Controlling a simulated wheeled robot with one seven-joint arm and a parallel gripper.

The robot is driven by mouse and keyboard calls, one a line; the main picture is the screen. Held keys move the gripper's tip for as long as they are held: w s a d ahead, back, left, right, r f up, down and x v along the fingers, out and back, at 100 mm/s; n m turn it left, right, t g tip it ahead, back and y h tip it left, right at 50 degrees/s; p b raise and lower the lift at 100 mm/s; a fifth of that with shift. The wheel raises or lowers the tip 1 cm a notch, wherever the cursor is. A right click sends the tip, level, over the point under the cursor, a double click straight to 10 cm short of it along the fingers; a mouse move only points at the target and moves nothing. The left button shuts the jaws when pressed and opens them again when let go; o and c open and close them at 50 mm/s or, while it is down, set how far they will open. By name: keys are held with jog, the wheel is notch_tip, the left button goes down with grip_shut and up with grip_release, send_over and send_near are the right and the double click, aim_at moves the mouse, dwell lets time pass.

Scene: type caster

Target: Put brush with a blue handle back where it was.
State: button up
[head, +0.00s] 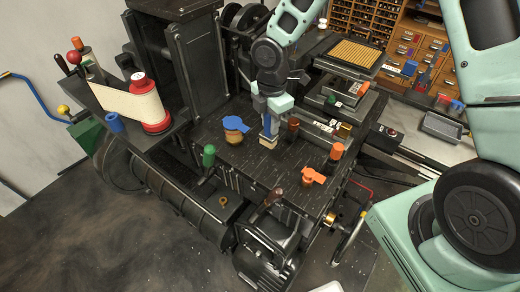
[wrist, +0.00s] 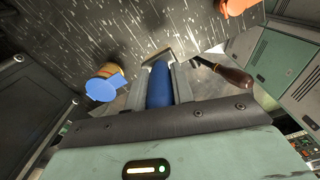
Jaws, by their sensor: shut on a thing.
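The brush's blue handle (head: 266,124) points up, with its pale tan head (head: 268,142) at the bottom, over the dark machine top (head: 225,165). My gripper (head: 267,112) comes down from above and is shut on the handle. In the wrist view the blue handle (wrist: 159,86) lies between the two fingers, with the brush head (wrist: 154,54) beyond it. The fingers hide part of the handle. I cannot tell whether the brush head touches the surface or hangs just above it.
A yellowish pot with a blue lid (head: 235,124) stands just left of the brush. A green knob (head: 209,155), a dark-handled lever (head: 273,196) and orange knobs (head: 336,152) stand around. A brown handle (wrist: 236,77) is close right in the wrist view. The left-front machine top is fairly clear.

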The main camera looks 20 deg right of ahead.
aim_at(270, 145)
notch_tip(270, 145, down, 9)
jog(key=shift+s+r+p, duration=0.1)
jog(key=shift+r+p, duration=0.05)
jog(key=shift+p, duration=0.85)
jog(key=o, duration=1)
